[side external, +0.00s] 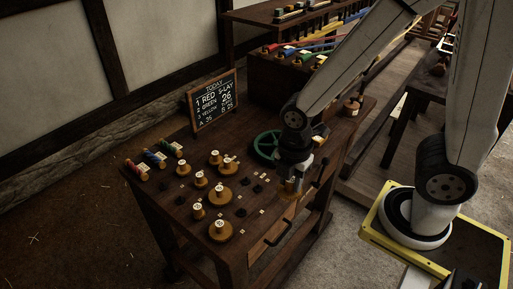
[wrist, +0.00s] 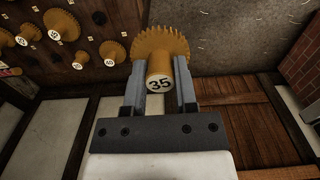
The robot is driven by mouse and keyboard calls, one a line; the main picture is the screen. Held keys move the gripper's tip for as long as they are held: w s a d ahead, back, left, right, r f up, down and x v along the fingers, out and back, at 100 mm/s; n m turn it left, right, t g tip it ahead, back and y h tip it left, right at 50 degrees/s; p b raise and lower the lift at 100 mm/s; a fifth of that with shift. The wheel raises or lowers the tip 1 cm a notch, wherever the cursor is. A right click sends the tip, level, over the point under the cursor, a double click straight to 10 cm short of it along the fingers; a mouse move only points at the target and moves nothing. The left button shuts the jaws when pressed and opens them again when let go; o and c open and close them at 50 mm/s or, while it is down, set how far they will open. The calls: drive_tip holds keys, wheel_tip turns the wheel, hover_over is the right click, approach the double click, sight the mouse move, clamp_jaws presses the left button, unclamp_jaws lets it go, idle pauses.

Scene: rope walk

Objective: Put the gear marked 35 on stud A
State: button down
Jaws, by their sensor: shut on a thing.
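My gripper (wrist: 159,95) is shut on the hub of the brass-coloured gear marked 35 (wrist: 160,45). The black 35 on the pale hub face is readable in the wrist view, and the toothed disc lies beyond the fingertips. In the side view my gripper (side external: 291,180) holds the gear (side external: 290,190) over the right front part of the bench; the gap to the bench top is hard to judge. Small dark fittings with pale tags (side external: 257,188) sit on the bench to its left. I cannot read which is stud A.
Several other gears (side external: 220,230) with pale hubs stand on the dark bench (side external: 160,200). A green handwheel (side external: 265,145) is just behind my gripper. A chalkboard (side external: 212,101) stands at the back. Coloured rope bobbins (side external: 155,158) lie at the left edge.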

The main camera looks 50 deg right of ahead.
drive_tip(key=w+d+f+m, duration=0.2)
drive_tip(key=w+f+m, duration=0.1)
drive_tip(key=w+m, duration=0.1)
drive_tip(key=w+d+f+m, duration=0.3)
drive_tip(key=w+m, duration=0.2)
drive_tip(key=w, duration=0.1)
drive_tip(key=w+d+f+m, duration=0.2)
drive_tip(key=w+f+m, duration=0.1)
drive_tip(key=w+m, duration=0.2)
drive_tip(key=shift+w+d+f, duration=0.1)
drive_tip(key=shift+d+f, duration=0.05)
drive_tip(key=shift+d, duration=0.2)
drive_tip(key=shift+f, duration=0.4)
drive_tip(key=shift+f, duration=2.5)
drive_tip(key=shift+f, duration=0.7)
drive_tip(key=shift+c, duration=1.6)
unclamp_jaws()
